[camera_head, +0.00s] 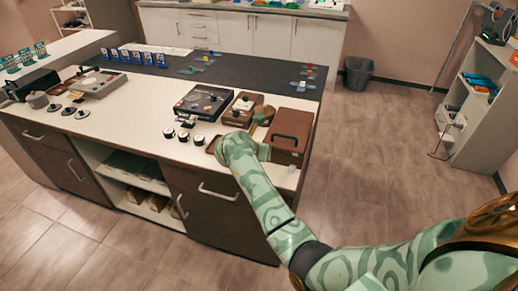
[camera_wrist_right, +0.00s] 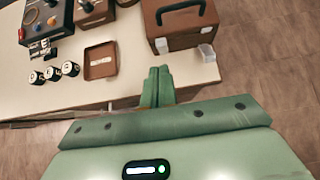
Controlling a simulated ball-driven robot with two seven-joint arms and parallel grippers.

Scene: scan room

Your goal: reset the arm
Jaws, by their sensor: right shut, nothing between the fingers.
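My right arm (camera_head: 265,200) reaches in from the lower right of the head view, its hand over the counter's front edge. In the right wrist view my right gripper (camera_wrist_right: 157,86) is shut and empty, its green fingers together. It is near the counter edge, between a small brown tray (camera_wrist_right: 101,61) and a brown case with a black handle (camera_wrist_right: 181,24). In the head view the case (camera_head: 291,130) stands just right of the hand, which partly hides the tray. My left gripper is not in view.
The counter (camera_head: 140,124) holds a control box (camera_head: 204,101), several round black-and-white knobs (camera_head: 183,136) and blue card holders (camera_head: 135,57). A small clear container (camera_wrist_right: 207,52) is beside the case. A grey bin (camera_head: 357,73) and a shelf (camera_head: 474,105) stand beyond open floor.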

